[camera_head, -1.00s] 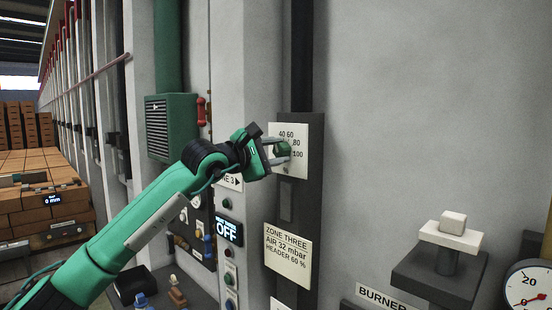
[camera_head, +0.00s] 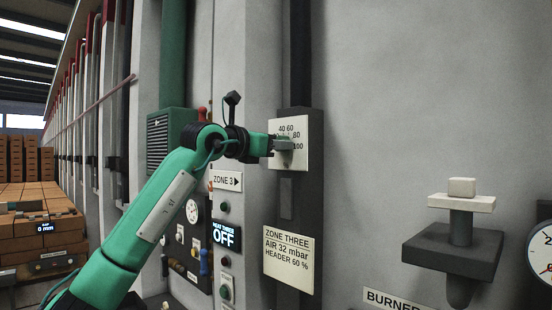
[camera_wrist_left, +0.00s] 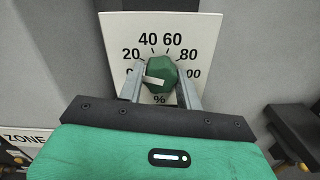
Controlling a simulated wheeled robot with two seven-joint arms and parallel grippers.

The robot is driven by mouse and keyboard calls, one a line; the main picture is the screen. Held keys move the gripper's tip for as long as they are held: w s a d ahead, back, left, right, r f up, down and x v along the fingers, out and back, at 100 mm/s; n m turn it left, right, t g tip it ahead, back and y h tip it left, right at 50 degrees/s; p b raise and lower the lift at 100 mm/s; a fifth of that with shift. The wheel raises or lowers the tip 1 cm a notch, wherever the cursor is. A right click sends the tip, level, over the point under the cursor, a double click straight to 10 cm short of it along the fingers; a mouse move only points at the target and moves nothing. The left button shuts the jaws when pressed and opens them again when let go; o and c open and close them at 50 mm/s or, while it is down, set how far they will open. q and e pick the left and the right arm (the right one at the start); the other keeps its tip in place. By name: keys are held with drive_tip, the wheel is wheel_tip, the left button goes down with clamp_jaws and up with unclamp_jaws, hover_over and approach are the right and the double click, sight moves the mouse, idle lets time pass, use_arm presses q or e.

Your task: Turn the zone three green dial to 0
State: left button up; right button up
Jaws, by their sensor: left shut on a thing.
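The green dial (camera_wrist_left: 161,73) sits on a white scale plate (camera_wrist_left: 204,28) marked 0 to 100 with a % sign. My left gripper (camera_head: 284,144) is at this plate (camera_head: 299,161), with its fingers side-on in the head view and covering much of the dial. In the left wrist view the two fingers of my left gripper (camera_wrist_left: 160,70) lie on either side of the dial, shut on it. A pale pointer bar (camera_wrist_left: 154,80) on the dial reaches to the left, with its end near the 0. My right gripper is not in view.
Below the plate hangs a ZONE THREE card (camera_head: 289,259). A panel with an OFF display (camera_head: 226,234) and several buttons is to the left. A dark bracket (camera_head: 452,252) juts from the wall at the right. The wall between is bare.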

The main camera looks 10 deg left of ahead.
use_arm(q)
drive_tip(key=n+b, duration=0.3)
drive_tip(key=n, duration=0.1)
drive_tip(key=shift+n, duration=0.4)
idle(0.4)
drive_tip(key=o, duration=1)
